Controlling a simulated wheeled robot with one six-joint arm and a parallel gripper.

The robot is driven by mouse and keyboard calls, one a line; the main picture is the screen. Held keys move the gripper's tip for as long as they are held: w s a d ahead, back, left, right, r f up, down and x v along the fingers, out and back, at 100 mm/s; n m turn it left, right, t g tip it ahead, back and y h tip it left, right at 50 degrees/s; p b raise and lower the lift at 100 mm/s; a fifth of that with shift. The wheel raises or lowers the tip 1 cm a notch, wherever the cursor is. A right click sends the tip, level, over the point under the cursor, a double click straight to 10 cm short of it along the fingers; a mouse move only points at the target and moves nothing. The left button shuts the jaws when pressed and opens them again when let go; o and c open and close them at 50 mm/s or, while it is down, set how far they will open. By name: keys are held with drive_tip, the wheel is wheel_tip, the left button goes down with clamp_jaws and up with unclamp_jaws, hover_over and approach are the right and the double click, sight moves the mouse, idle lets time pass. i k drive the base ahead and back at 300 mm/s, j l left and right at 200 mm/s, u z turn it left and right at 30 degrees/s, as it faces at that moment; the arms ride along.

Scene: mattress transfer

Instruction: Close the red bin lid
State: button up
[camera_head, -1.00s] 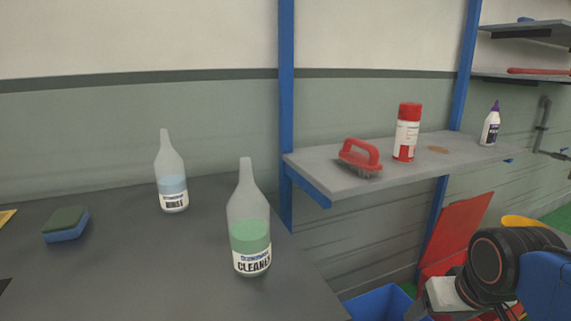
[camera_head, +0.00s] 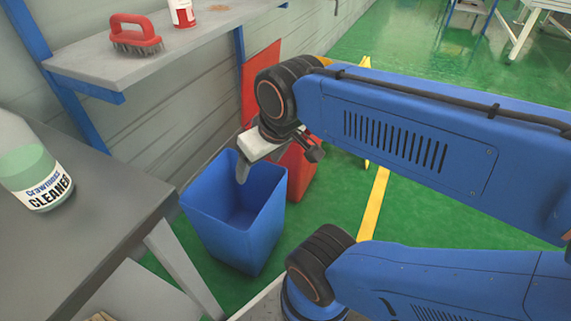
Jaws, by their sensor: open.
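The red bin (camera_head: 299,175) stands on the floor, partly hidden behind my arm and the blue bin. Its flat red lid (camera_head: 259,80) stands raised, close to upright, near the wall; my wrist covers part of it. My gripper (camera_head: 257,162) is open and empty. In this view it hangs over the back edge of the blue bin and in front of the red bin, apart from the lid as far as I can tell. One finger shows clearly; the other is hard to make out.
The open blue bin (camera_head: 232,215) stands beside the red bin. A grey table (camera_head: 95,205) with a cleaner bottle (camera_head: 33,165) is at left. A wall shelf (camera_head: 190,40) holds a red brush (camera_head: 135,34) and a red-and-white can (camera_head: 182,12). Green floor lies open at right.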

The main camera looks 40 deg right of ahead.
sight(269, 56)
drive_tip(key=l+z, duration=0.25)
drive_tip(key=j+z, duration=0.1)
drive_tip(key=z, duration=0.25)
drive_tip(key=j+z, duration=0.15)
drive_tip(key=z, duration=0.2)
